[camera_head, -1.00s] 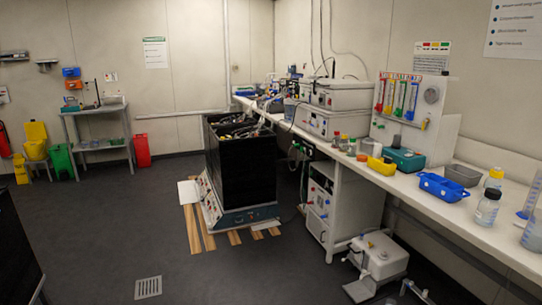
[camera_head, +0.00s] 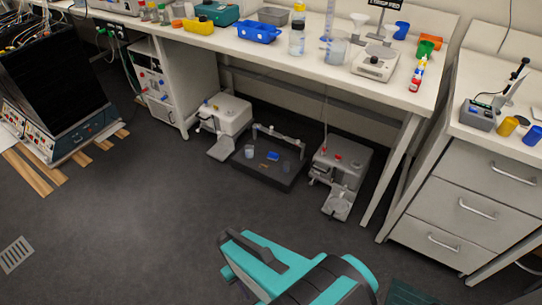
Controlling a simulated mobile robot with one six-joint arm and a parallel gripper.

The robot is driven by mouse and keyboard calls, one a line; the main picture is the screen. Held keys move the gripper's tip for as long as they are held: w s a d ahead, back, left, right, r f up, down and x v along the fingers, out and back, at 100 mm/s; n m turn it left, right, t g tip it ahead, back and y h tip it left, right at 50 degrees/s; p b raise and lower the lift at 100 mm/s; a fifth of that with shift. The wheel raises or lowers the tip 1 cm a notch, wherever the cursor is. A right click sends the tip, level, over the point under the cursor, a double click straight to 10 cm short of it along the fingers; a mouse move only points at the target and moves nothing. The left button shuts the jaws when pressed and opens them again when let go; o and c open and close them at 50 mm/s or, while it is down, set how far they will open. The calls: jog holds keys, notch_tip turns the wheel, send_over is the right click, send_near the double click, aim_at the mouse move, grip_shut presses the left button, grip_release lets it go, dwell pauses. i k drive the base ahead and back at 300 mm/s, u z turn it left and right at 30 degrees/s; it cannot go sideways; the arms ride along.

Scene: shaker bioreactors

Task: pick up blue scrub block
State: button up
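A small blue block (camera_head: 272,156), which looks like the blue scrub block, lies on a dark low platform (camera_head: 262,181) on the floor under the bench. It is small in the picture, and a brown piece (camera_head: 264,167) lies just in front of it. My teal and dark grey arm (camera_head: 310,280) reaches in from the bottom edge, with its near end well short of the platform and apart from the block. The gripper's fingers cannot be made out clearly, nor whether they are open or shut.
A white device (camera_head: 228,112) stands left of the platform, a grey one (camera_head: 345,165) right of it. The bench top (camera_head: 320,68) overhangs them, with a bench leg (camera_head: 392,165) at right. A drawer cabinet (camera_head: 460,190) stands farther right. The dark floor (camera_head: 140,230) in front is clear.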

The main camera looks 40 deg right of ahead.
aim_at(273, 156)
jog(key=u, duration=0.15)
jog(key=k, duration=0.5)
jog(key=z, duration=0.85)
jog(key=i, duration=1.5)
jog(key=z, duration=0.05)
